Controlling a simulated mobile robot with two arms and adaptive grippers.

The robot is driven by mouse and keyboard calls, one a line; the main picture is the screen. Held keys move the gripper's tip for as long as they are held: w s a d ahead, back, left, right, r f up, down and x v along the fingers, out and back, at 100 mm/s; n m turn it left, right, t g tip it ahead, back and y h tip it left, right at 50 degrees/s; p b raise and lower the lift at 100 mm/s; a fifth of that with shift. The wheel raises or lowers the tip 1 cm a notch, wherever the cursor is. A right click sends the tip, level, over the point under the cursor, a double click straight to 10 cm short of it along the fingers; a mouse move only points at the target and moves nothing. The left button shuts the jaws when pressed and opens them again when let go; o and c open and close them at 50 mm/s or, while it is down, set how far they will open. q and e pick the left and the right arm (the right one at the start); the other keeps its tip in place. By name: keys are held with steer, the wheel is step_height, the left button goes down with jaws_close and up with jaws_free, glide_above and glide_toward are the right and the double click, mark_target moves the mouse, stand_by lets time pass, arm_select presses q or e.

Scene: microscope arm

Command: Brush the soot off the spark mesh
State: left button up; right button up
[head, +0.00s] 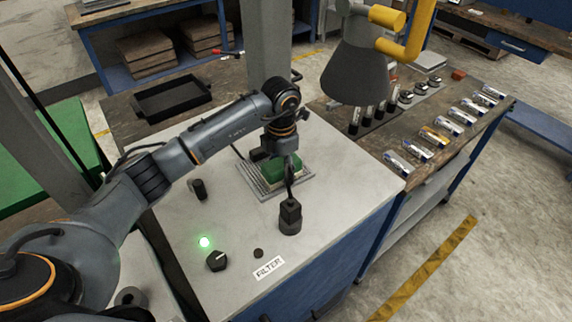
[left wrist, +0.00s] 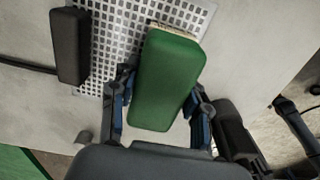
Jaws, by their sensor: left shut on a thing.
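The spark mesh (head: 248,177) is a pale grey perforated plate lying on the light worktop of the filter cabinet. It also fills the upper middle of the left wrist view (left wrist: 112,18). I cannot make out distinct soot on the part that shows. A brush with a green block (left wrist: 167,80) and a pale bristle edge is over the mesh, and it also shows in the head view (head: 272,171). My left gripper (left wrist: 158,112) is shut on the green block, one finger on each side. The brush hides part of the mesh; contact is unclear. My right gripper is out of view.
A dark block with an upright stem (head: 290,216) stands in front of the mesh. A black knob (head: 216,261), a lit green lamp (head: 204,241) and a FILTER label (head: 268,268) are near the front. A grey hood (head: 356,72) hangs at the right over a bench with several small items.

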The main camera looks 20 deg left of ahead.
arm_select(q)
steer(key=shift+s+a+f, duration=0.1)
steer(key=shift+s, duration=0.1)
steer(key=shift+s+a+p, duration=0.4)
steer(key=shift+s+a, duration=0.3)
steer(key=shift+s, duration=0.2)
steer(key=shift+w+d, duration=0.15)
steer(key=shift+w+d+b, duration=0.4)
steer(key=shift+w+b, duration=0.1)
steer(key=shift+w, duration=0.15)
steer(key=shift+w+d+r, duration=0.2)
steer(key=shift+w+d, duration=0.05)
steer(key=shift+w, duration=0.1)
